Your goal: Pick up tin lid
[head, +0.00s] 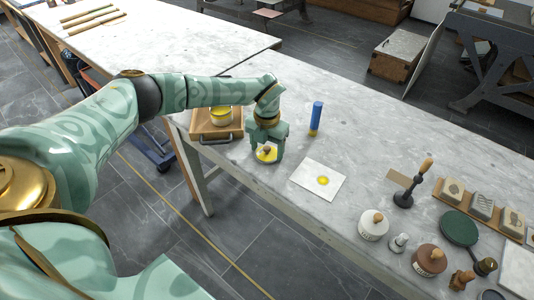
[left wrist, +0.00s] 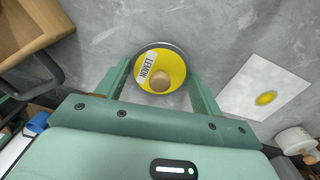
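The tin lid (head: 266,155) is a round yellow disc with a dark rim, lying on the pale stone table near its front edge. In the left wrist view the lid (left wrist: 150,86) shows a white "LEMON" label and a round wooden knob. My left gripper (head: 268,146) is over the lid, pointing down. In the left wrist view its two fingers (left wrist: 160,78) stand wide apart on either side of the knob, with nothing gripped. Whether the fingertips touch the lid's rim I cannot tell. My right gripper is not in view.
A blue tube (head: 316,116) stands behind right. A white sheet with a yellow blot (head: 308,181) lies right. Jars (head: 373,226) and tools crowd the table further right.

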